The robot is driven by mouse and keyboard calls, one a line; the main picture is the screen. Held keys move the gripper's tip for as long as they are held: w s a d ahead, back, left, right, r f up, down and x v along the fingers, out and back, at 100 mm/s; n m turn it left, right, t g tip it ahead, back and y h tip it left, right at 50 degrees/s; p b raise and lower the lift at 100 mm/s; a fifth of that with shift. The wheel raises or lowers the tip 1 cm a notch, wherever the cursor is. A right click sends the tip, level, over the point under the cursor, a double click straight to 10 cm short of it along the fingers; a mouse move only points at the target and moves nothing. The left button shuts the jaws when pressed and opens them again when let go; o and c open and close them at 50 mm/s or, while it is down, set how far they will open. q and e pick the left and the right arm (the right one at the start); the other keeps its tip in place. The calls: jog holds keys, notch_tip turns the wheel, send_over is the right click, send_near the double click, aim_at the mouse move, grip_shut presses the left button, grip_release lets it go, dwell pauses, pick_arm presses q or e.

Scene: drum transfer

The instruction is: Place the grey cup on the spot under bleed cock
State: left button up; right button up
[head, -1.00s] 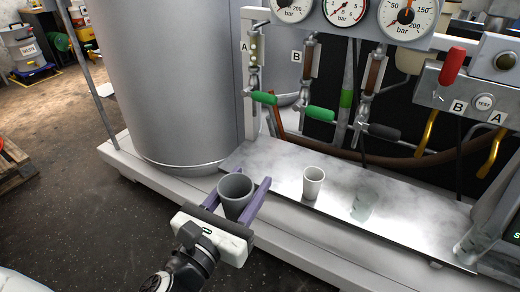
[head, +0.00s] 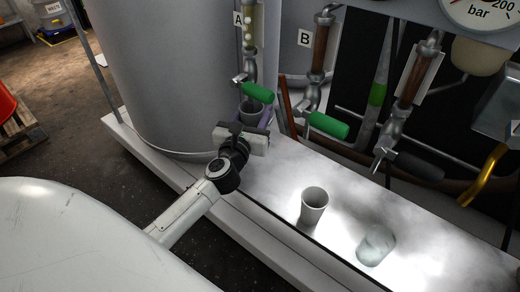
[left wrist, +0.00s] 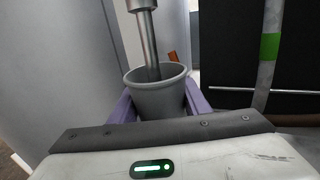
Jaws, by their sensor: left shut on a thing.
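The grey cup (head: 251,112) is upright between the purple fingers of my left gripper (head: 256,117), which is shut on it. In the left wrist view the cup (left wrist: 160,98) sits between both fingers. The metal outlet pipe (left wrist: 147,40) of a bleed cock comes down over the cup, and its lower end shows against the cup's inside. In the head view this is the cock by label A (head: 250,65), with a green handle (head: 258,92) partly covering the cup. The cup's base and the spot beneath are hidden. My right gripper is not in view.
A light cup (head: 314,204) and a clear glass (head: 376,246) stand on the metal shelf (head: 430,255). Cock B's green handle (head: 328,125) and a black-handled cock (head: 415,165) are to the right. A large grey tank (head: 160,80) is close on the left.

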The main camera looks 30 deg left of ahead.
pick_arm(q)
notch_tip(320, 180, down, 6)
jog(key=b, duration=0.3)
jog(key=shift+a+r, duration=0.1)
jog(key=shift+r, duration=0.15)
jog(key=shift+f+b, duration=0.45)
jog(key=shift+b, duration=0.15)
notch_tip(320, 180, down, 3)
jog(key=b, duration=0.2)
jog(key=shift+f+b, duration=0.15)
jog(key=shift+b, duration=0.2)
jog(key=shift+f, duration=0.15)
jog(key=o, duration=1)
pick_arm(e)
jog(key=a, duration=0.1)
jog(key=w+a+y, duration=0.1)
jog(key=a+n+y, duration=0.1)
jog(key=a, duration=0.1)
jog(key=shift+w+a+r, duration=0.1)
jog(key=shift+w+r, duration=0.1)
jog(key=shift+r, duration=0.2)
